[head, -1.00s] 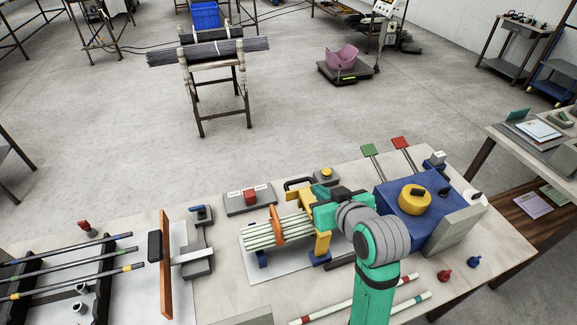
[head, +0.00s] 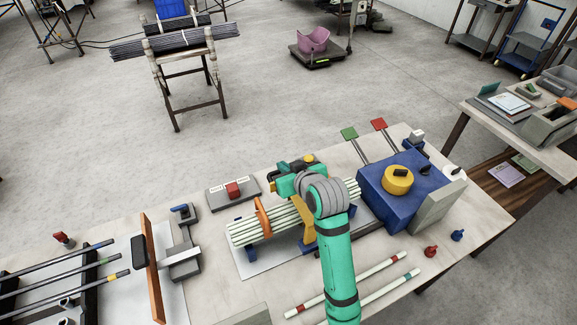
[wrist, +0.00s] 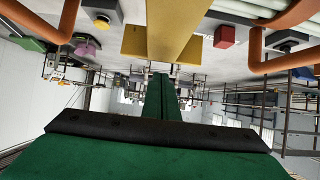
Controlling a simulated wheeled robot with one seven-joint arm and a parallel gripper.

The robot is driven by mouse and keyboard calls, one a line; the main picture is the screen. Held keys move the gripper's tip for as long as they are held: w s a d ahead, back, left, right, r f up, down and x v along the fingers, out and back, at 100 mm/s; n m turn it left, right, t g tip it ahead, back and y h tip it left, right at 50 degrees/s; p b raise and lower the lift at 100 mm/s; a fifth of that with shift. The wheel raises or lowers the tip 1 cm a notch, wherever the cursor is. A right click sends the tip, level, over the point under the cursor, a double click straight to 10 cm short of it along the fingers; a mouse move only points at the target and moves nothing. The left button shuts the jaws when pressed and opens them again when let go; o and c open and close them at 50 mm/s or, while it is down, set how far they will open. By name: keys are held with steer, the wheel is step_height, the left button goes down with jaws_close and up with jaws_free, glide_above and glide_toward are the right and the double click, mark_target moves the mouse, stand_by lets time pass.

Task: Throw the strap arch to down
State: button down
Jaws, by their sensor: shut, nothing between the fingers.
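The yellow strap arch (head: 308,232) stands over the bundle of pale rods (head: 275,222) on the bench, partly hidden behind my arm. In the wrist view a broad yellow piece (wrist: 165,30), apparently the arch, shows at the top centre. My gripper (head: 284,183) is over the far side of the arch, with its fingers shut and empty. In the wrist view the closed green fingers (wrist: 163,88) point away just below the yellow piece. I cannot tell whether they touch it.
An orange ring (head: 262,217) goes around the rods left of the arch. A grey box with a red button (head: 233,190) lies behind it. A blue machine with a yellow knob (head: 398,179) stands to the right. Loose rods (head: 352,287) lie in front.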

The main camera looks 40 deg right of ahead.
steer(key=shift+w+d+f, duration=0.15)
steer(key=shift+d+f, duration=0.05)
steer(key=shift+f, duration=0.8)
steer(key=shift+a, duration=0.15)
